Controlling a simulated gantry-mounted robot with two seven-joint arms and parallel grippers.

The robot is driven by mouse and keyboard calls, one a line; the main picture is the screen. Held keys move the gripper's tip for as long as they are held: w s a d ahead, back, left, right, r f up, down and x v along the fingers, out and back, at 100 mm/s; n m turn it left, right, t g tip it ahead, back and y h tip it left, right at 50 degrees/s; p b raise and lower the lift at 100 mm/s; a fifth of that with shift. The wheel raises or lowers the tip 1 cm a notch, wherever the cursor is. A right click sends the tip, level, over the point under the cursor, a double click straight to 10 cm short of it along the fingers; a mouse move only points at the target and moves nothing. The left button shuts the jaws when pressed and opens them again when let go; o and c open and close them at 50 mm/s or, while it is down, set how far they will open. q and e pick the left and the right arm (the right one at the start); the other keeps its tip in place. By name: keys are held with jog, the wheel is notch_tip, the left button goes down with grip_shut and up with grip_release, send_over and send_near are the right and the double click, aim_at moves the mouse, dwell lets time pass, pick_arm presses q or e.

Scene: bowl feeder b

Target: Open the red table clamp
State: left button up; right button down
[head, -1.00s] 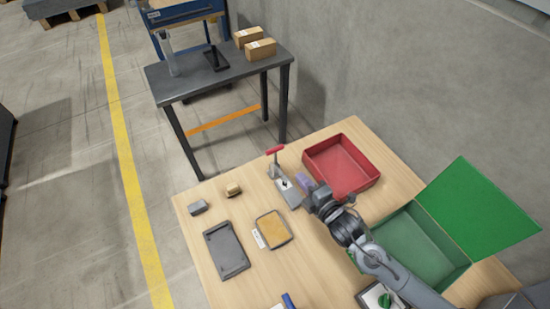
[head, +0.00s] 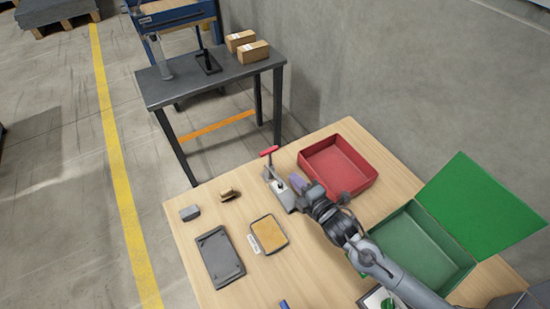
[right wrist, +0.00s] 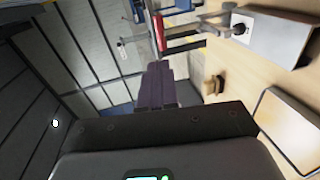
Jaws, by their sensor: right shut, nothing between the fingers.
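The table clamp is a grey metal base (head: 283,196) with a red handle (head: 269,151) on a lever that stands up at its far end. It sits on the wooden table, left of the red bin. My right gripper (head: 296,180), with purple fingers, is shut and empty just right of the clamp. My left gripper is not in view.
A red bin (head: 365,182) stands right of the clamp, and an open green box (head: 455,268) stands nearer. A small brown block (head: 230,195), a grey block (head: 190,212), a dark tray (head: 220,257) and a yellow-filled tray (head: 268,233) lie on the left.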

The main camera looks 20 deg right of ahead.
jog(key=b, duration=0.4)
send_near(270, 152)
jog(key=x, duration=0.5)
jog(key=shift+f, duration=0.15)
jog(key=shift+b+x, duration=0.3)
jog(key=shift+x, duration=0.55)
